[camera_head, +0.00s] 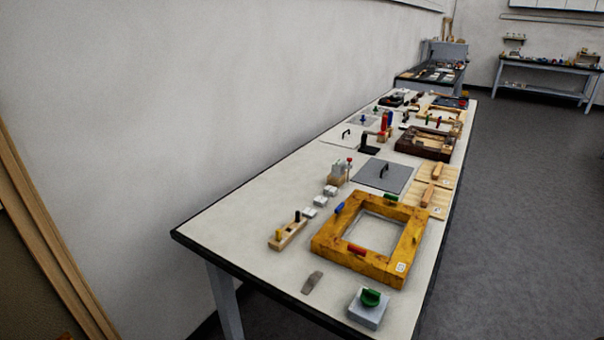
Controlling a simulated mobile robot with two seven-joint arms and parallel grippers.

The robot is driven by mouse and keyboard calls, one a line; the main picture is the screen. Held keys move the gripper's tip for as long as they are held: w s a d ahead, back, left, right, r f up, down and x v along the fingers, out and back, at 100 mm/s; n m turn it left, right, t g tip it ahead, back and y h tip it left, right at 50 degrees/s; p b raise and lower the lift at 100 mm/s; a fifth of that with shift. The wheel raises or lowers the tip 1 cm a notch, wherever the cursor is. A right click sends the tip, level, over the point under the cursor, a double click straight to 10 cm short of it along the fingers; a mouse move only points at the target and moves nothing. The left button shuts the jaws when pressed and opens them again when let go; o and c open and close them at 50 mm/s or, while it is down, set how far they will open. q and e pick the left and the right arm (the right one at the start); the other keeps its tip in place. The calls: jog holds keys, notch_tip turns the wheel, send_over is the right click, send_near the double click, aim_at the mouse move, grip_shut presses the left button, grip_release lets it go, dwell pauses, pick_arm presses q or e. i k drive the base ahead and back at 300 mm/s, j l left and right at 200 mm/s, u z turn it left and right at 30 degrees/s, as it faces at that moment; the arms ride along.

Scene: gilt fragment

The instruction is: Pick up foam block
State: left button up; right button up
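No object is clearly recognisable as the foam block. I cannot tell whether any of these is foam. Neither of my grippers shows in the head view.
The long white table (235,225) has a dark edge and runs along the wall. Its near left part is bare. A flat grey piece (312,282) lies in front of the frame. A grey plate (382,174) with a handle and a dark frame (425,143) lie farther back. Floor is clear right.

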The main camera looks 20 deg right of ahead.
aim_at(330, 191)
jog(key=k, duration=1.25)
jog(key=u, duration=1.1)
jog(key=l+u, duration=0.2)
jog(key=i+l, duration=0.1)
jog(key=l, duration=1.85)
jog(key=i+l, duration=0.15)
jog(key=l, duration=0.8)
jog(key=i+l, duration=0.1)
jog(key=l, duration=0.85)
